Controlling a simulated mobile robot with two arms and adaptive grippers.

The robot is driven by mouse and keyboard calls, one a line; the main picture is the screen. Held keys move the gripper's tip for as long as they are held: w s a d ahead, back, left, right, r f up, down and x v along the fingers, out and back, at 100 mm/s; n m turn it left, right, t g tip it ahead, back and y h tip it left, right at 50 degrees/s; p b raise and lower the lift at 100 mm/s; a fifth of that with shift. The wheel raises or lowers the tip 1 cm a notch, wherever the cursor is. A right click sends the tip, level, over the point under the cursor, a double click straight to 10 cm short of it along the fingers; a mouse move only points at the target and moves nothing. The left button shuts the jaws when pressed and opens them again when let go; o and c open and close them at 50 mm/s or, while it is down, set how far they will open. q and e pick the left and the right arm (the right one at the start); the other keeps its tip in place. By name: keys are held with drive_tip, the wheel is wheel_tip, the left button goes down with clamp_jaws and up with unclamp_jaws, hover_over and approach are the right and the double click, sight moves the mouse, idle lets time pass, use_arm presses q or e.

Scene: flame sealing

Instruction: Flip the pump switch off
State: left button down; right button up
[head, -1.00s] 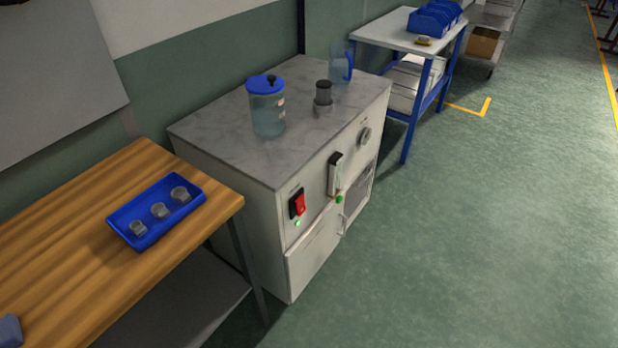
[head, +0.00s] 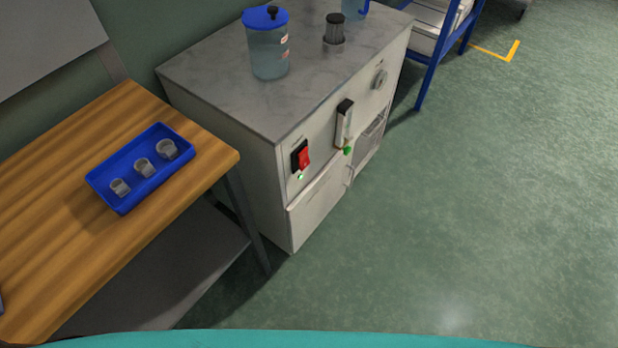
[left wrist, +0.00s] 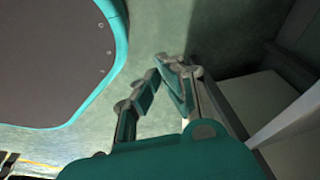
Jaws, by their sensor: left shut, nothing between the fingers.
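The pump switch (head: 304,157) is a red rocker on a black plate, on the front panel of the white cabinet (head: 318,200) in the head view. A small lit green lamp (head: 300,177) sits just below it. From this angle I cannot tell which way the rocker is tipped. My left gripper (left wrist: 163,72) shows in the left wrist view, its fingertips together and holding nothing. It is away from the switch, which that view does not show. My right gripper is in neither view.
A blue tray (head: 125,203) with three small glass cups is on the wooden table (head: 45,235) left of the cabinet. A blue-lidded jar (head: 268,55) and a dark-topped cylinder (head: 334,30) stand on the cabinet. A flowmeter (head: 344,123) is right of the switch. Green floor (head: 480,220) is clear at right.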

sight(304, 159)
use_arm(q)
drive_tip(key=w+d+r+m+t+h+b, duration=0.1)
drive_tip(key=w+d+r+m+t+b, duration=0.45)
drive_tip(key=w, duration=0.65)
drive_tip(key=w+d+r+m+t+h+b, duration=0.25)
drive_tip(key=w+d+r, duration=0.45)
drive_tip(key=w, duration=0.5)
drive_tip(key=w+d+r+m+t+h+b, duration=0.1)
drive_tip(key=w+d+r+m+t+b, duration=0.1)
drive_tip(key=r, duration=0.8)
drive_tip(key=w+d+r+m+t+h+b, duration=0.1)
drive_tip(key=w+d+r+m+t+b, duration=0.1)
drive_tip(key=r, duration=0.9)
drive_tip(key=shift+d+m+h, duration=0.35)
drive_tip(key=shift+d+m, duration=0.55)
drive_tip(key=shift+d, duration=0.25)
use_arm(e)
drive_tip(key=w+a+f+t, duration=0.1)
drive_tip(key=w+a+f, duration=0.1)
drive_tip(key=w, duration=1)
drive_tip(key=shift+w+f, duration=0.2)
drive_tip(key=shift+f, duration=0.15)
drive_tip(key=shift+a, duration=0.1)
